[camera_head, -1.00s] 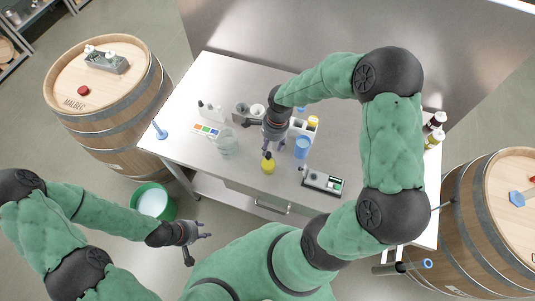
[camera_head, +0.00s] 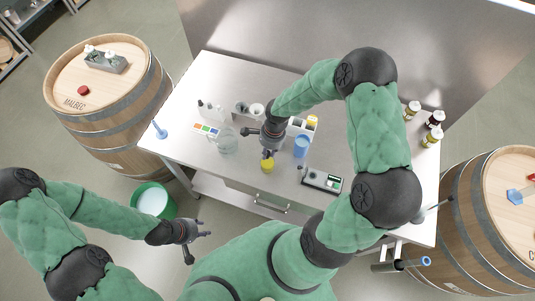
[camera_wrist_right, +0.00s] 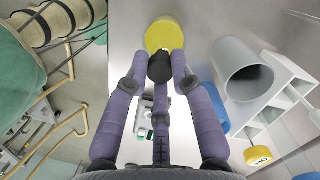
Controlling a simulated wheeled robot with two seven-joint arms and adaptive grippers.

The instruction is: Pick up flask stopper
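A small yellow round object (camera_head: 267,166) stands near the table's front edge; it may be the flask stopper, but I cannot be sure. It also shows in the right wrist view (camera_wrist_right: 163,33), just beyond the fingertips. My right gripper (camera_head: 267,152) points down just behind it, with its fingers (camera_wrist_right: 156,72) spread and open. A black piece (camera_wrist_right: 160,66) lies between the outer fingertips; I cannot tell whether it is a fingertip or part of the object. A clear glass flask (camera_head: 228,142) stands to the left. My left gripper (camera_head: 204,228) is open and empty, off the table's front.
A blue cup (camera_head: 301,146) and a white rack (camera_head: 312,122) stand right of my right gripper. A small device (camera_head: 322,179) lies at the front right. Several bottles (camera_head: 433,120) stand at the right edge. Barrels flank the table, and a green bucket (camera_head: 170,205) is on the floor.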

